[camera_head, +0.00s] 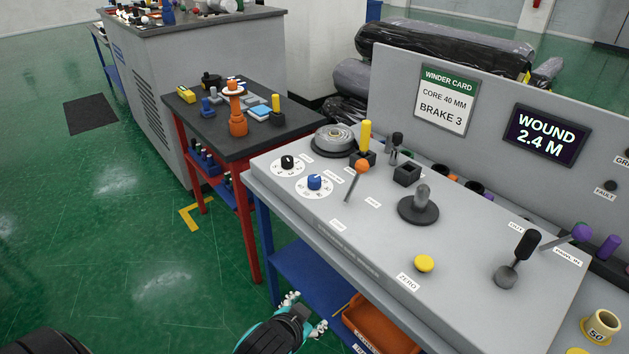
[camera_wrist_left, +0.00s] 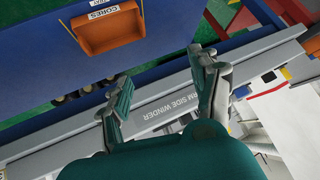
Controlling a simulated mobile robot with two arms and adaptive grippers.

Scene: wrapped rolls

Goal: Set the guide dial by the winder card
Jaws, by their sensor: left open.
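The winder card (camera_head: 447,98) stands on the upright grey panel and reads "CORE 40 MM" and "BRAKE 3". Two dials with white scale discs sit at the console's far left corner: one with a black knob (camera_head: 288,162), one with a blue knob (camera_head: 315,183). Their labels and marks are too small to read, so I cannot tell which is the guide dial. My left gripper (camera_head: 305,312) is open and empty, low beside the console's front edge, well apart from the dials. In the left wrist view its fingers (camera_wrist_left: 163,75) spread before the console edge. My right gripper is not in view.
The console (camera_head: 365,232) also carries a yellow button (camera_head: 424,263), an orange-tipped lever (camera_head: 357,178) and a black-handled lever (camera_head: 517,258). An orange bin (camera_head: 370,325) sits below. A dark-topped side table (camera_head: 205,128) holds small parts. Green floor lies open at left.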

